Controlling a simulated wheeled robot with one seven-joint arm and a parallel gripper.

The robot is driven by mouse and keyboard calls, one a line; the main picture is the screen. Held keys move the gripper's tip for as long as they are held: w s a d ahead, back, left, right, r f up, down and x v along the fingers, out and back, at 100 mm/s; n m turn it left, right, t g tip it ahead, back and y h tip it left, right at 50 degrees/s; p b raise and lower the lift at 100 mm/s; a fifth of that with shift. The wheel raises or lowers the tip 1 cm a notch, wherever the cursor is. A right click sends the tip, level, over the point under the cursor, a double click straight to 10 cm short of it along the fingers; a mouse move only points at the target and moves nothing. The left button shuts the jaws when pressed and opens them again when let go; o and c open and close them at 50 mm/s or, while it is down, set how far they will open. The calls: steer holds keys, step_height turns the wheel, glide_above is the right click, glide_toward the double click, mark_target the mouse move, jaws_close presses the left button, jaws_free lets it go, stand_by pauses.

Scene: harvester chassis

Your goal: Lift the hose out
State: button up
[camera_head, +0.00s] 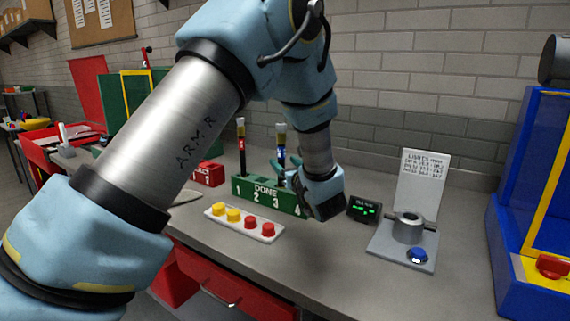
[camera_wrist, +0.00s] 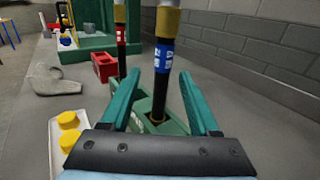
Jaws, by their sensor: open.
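A dark hose with a blue band (camera_head: 281,150) and a yellowish top stands upright in the green rack (camera_head: 250,199) marked DONE, seemingly near number 3. In the wrist view the blue-banded hose (camera_wrist: 163,57) rises between the teal fingers of my gripper (camera_wrist: 158,76). The fingers are open, one on each side, with gaps visible between them and the hose. A second hose with a red band (camera_head: 241,150) stands upright at number 1; it also shows left of my gripper in the wrist view (camera_wrist: 120,40).
A white tray (camera_head: 240,232) with yellow and red caps lies in front of the rack. A red box (camera_head: 208,174) is to its left. A small display (camera_head: 364,210) and a grey fixture with a blue button (camera_head: 419,256) are right. A brick wall stands behind.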

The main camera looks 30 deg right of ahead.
mark_target(283, 159)
steer(key=w+p, duration=0.1)
steer(key=w, duration=0.2)
steer(key=w+d+p, duration=0.1)
steer(key=w+p, duration=0.1)
steer(key=shift+w, duration=0.4)
steer(key=shift+w+d+f, duration=0.15)
steer(key=shift+w, duration=0.45)
steer(key=shift+c, duration=0.2)
jaws_close()
stand_by(0.4)
